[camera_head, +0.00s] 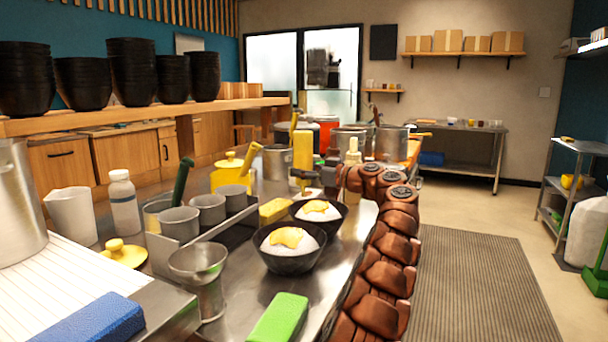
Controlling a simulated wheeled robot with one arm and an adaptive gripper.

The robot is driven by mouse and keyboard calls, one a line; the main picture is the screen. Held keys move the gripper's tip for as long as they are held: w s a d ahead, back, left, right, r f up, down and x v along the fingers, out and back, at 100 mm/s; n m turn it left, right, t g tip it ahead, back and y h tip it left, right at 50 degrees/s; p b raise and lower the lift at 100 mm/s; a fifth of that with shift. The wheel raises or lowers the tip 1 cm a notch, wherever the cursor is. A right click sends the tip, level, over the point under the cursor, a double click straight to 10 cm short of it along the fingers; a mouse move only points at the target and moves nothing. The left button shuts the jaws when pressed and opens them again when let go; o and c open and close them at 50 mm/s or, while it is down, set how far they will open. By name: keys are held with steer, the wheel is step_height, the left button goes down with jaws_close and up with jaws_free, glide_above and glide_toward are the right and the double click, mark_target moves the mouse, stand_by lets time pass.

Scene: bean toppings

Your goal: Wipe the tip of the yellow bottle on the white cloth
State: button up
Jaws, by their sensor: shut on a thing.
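My gripper (302,176) is beyond the bowls near the middle of the view, with my brown arm reaching to it from the right. It is shut on the yellow bottle (303,150), which stands roughly upright between the dark fingers. A white, faintly lined sheet that looks like the white cloth (50,268) lies flat at the front left, well apart from the bottle.
Two black bowls (289,261) with white mounds and yellow topping stand on the steel counter. Steel cups (199,268), a green block (279,318), a blue block (92,323) and a yellow block (275,211) are nearby. A cream bottle (353,157) stands right of the gripper.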

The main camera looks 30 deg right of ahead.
mark_target(311, 150)
stand_by(0.3)
steer(key=shift+r+p, duration=2.3)
steer(key=shift+r, duration=0.75)
steer(key=shift+r, duration=0.1)
